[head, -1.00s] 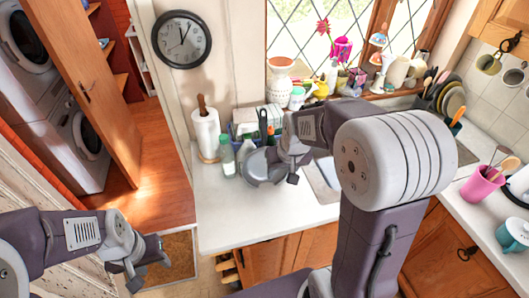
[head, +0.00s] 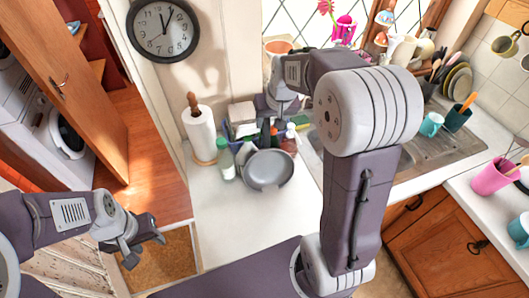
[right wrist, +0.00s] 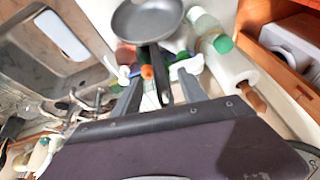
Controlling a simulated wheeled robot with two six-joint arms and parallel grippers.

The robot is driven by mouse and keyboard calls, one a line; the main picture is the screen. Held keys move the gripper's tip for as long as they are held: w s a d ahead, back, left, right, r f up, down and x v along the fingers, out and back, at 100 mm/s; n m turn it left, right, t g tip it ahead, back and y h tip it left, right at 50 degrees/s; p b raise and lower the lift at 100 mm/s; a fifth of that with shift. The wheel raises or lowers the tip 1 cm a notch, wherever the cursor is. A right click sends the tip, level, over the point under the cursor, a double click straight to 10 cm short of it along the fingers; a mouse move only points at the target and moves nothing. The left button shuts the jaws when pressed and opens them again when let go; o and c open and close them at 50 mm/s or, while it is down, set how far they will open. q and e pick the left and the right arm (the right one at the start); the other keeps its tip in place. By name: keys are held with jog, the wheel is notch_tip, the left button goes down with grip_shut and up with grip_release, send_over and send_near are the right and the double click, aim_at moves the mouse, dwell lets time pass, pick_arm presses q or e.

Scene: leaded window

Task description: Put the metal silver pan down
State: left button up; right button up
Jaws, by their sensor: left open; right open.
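The metal silver pan (head: 268,171) lies flat on the white counter, open side up. In the right wrist view the pan (right wrist: 147,18) is at the top, with its dark handle pointing toward my right gripper (right wrist: 160,92). That gripper is open, its fingers apart on either side of the handle's end; I cannot tell whether they touch it. My left gripper (head: 143,243) is open and empty, away from the counter at lower left.
Bottles (head: 226,163) and a paper towel roll (head: 200,132) stand left of the pan. More bottles are behind it. The sink (head: 425,148) is to the right, with a teal mug (head: 431,124) beyond. Counter in front of the pan is clear.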

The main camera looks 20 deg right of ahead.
aim_at(267, 134)
jog(key=x, duration=0.3)
jog(key=shift+s+f+p, duration=0.1)
jog(key=shift+f+p, duration=0.05)
jog(key=shift+p, duration=0.25)
jog(key=x, duration=0.1)
jog(key=p+x, duration=0.1)
jog(key=x, duration=0.2)
jog(key=shift+s+f+p, duration=0.15)
jog(key=shift+s+p, duration=0.1)
jog(key=shift+p, duration=0.1)
jog(key=shift+f, duration=0.45)
jog(key=shift+w, duration=0.15)
jog(key=shift+c, duration=0.7)
grip_shut()
pick_arm(q)
notch_tip(267, 134, up, 3)
jog(key=shift+s+f, duration=0.1)
jog(key=shift+s, duration=0.05)
pick_arm(e)
jog(key=shift+w, duration=0.1)
